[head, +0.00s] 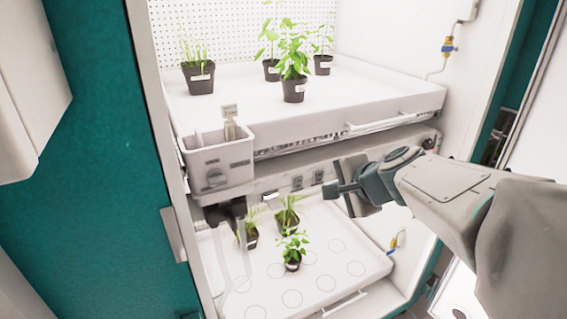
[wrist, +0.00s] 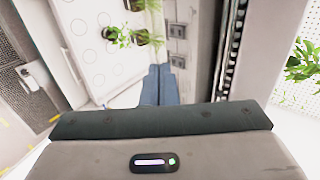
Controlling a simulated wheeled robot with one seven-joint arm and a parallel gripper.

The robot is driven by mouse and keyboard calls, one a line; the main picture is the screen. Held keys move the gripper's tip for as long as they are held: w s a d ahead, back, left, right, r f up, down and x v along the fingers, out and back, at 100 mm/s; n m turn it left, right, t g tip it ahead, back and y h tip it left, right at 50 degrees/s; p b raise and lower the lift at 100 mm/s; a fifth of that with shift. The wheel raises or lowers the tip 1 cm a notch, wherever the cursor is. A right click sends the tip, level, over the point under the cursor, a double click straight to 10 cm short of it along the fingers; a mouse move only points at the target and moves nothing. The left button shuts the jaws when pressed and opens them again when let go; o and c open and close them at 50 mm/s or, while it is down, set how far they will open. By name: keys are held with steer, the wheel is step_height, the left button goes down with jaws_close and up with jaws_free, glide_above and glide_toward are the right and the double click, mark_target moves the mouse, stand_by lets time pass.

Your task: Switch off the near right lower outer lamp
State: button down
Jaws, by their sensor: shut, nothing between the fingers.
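Small grey rocker switches (head: 297,182) sit on the grey beam between the upper and lower shelves. In the wrist view two switches show, one farther along the beam (wrist: 177,32) and one closer to my fingertips (wrist: 177,61). I cannot tell which lamp each works, and the lamps themselves are hidden. My gripper (head: 330,191) is shut and empty, in front of the beam just right of and below the switches. Its blue-grey fingers (wrist: 160,72) point towards the beam in the wrist view; whether they touch it I cannot tell.
The upper tray (head: 385,105) holds several potted plants. The lower tray (head: 325,285) holds a few pots below my gripper. A grey caddy (head: 218,162) hangs at the left of the upper tray's front. The chamber's right wall is close to my arm.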

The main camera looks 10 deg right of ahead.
steer(key=shift+a, duration=0.1)
steer(key=b, duration=0.1)
glide_toward(299, 184)
steer(key=s+f+x, duration=0.1)
steer(key=x, duration=0.4)
steer(key=shift+w+a+r, duration=0.1)
steer(key=shift+w+r, duration=0.1)
steer(key=shift+w, duration=0.65)
